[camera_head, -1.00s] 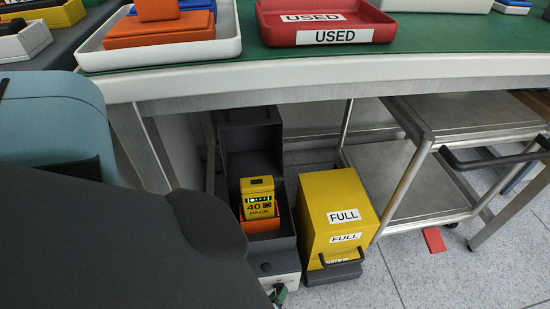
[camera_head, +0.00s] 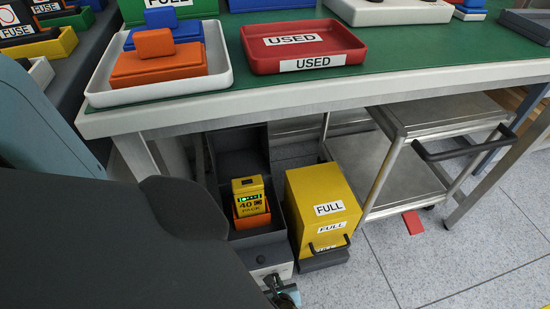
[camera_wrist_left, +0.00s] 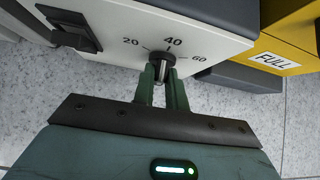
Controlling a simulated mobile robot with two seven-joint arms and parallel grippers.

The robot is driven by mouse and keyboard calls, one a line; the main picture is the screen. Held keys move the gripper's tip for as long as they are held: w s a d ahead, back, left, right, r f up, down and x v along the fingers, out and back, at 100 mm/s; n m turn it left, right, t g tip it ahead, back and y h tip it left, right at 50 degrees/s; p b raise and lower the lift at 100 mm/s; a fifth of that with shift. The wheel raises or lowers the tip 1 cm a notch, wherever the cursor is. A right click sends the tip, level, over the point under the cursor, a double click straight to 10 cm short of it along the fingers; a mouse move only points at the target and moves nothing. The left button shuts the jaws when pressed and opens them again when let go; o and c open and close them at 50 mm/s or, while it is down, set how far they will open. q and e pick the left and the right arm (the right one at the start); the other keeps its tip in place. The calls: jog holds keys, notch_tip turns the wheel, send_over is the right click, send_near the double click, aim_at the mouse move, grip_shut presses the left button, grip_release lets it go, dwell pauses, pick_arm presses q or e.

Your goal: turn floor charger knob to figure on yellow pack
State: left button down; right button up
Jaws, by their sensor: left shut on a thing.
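The floor charger (camera_head: 247,238) stands under the bench, a dark grey box with a pale front panel. The yellow pack (camera_head: 250,197) sits upright in it in an orange holder and reads 40, with green lights. In the left wrist view the panel (camera_wrist_left: 205,38) carries 20, 40 and 60 around the dark knob (camera_wrist_left: 160,62). My left gripper (camera_wrist_left: 163,82) is shut on the knob, its green fingers on either side. The knob sits just below the 40; its exact pointer direction is hard to read. The gripper also shows at the bottom of the head view (camera_head: 283,290). My right gripper is not in view.
A yellow box (camera_head: 320,195) marked FULL stands close to the charger's right. A metal cart (camera_head: 440,120) is farther right, with a red piece (camera_head: 412,222) on the floor. The bench (camera_head: 340,92) above holds a red USED tray (camera_head: 305,64). A black switch (camera_wrist_left: 72,30) is left of the knob.

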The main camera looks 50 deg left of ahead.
pick_arm(q)
jog(key=shift+w+a, duration=0.1)
jog(key=shift+a, duration=0.05)
dwell(0.4)
jog(key=c, duration=1.4)
grip_release()
jog(key=shift+a, duration=0.1)
jog(key=shift+c, duration=0.2)
jog(key=shift+r, duration=0.1)
jog(key=p+v, duration=0.4)
jog(key=v, duration=0.4)
jog(key=shift+d, duration=0.3)
jog(key=shift+w, duration=0.15)
